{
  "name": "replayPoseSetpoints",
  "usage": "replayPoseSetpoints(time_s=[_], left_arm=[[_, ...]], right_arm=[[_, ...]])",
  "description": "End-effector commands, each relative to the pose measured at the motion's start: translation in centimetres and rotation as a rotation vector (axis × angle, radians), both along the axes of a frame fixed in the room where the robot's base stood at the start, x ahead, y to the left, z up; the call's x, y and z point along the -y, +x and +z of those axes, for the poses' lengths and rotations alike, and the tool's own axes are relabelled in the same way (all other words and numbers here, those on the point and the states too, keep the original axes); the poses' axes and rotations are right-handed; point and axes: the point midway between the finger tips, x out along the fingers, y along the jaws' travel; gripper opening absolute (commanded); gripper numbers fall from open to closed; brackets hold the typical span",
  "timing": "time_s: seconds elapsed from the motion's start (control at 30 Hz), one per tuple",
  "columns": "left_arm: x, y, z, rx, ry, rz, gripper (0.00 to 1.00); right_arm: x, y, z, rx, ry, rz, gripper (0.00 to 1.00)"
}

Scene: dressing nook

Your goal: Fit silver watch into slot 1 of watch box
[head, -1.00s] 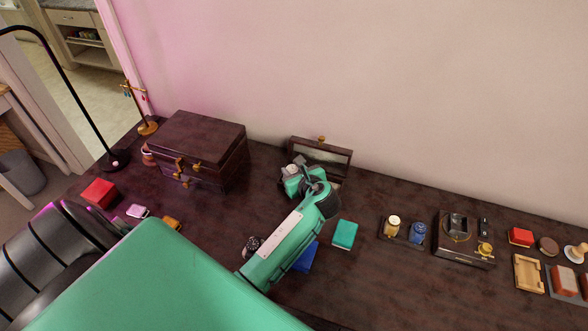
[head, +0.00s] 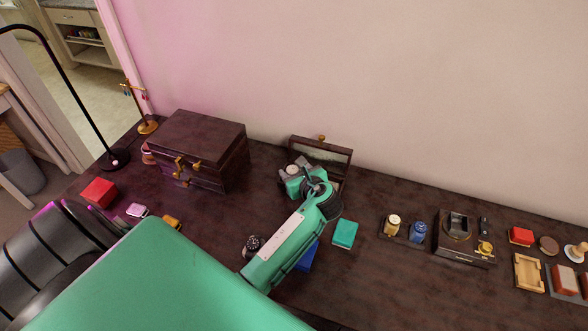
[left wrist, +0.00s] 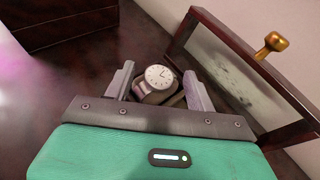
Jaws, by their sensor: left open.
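The silver watch (left wrist: 158,76), with a round white dial and grey strap, sits between the fingers of my left gripper (left wrist: 157,84) in the left wrist view. The fingers are open, with a gap on both sides of the dial. In the head view my left gripper (head: 292,172) is over the left part of the watch box, with the watch's pale dial just showing. The watch box has its lid (head: 321,153) raised, with a glass pane and gold knob; the lid also shows in the left wrist view (left wrist: 240,75). My gripper hides most of the box's inside, including the slots.
A dark jewellery chest (head: 200,145) stands left of the watch box. A black watch (head: 254,243), a blue box (head: 307,257) and a teal box (head: 345,233) lie near my left forearm. A wall rises behind the lid. The tabletop right of the teal box has free room.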

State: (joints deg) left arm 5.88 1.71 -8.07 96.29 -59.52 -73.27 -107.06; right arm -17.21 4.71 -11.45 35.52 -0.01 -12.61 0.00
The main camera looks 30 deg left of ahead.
Motion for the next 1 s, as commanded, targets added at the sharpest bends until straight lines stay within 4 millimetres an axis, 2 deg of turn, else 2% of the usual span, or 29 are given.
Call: replayPoseSetpoints(time_s=[0.3, 0.5, 0.7, 1.0], left_arm=[[5.3, -3.4, 2.4, 0.001, -0.004, -0.001, 0.56], [7.8, -4.9, 3.7, 0.001, -0.003, 0.001, 0.56], [8.7, -5.5, 4.2, -0.001, -0.002, 0.002, 0.56], [8.7, -5.5, 4.2, 0.0, -0.001, 0.001, 0.56]], right_arm=[[0.0, 0.0, -0.7, 0.0, 0.0, 0.0, 0.36], [0.0, 0.0, -0.9, 0.001, 0.0, 0.0, 0.36], [-0.2, 0.0, -1.0, 0.001, 0.002, -0.001, 0.36], [-0.5, 0.0, -1.0, 0.001, 0.005, -0.002, 0.36]])
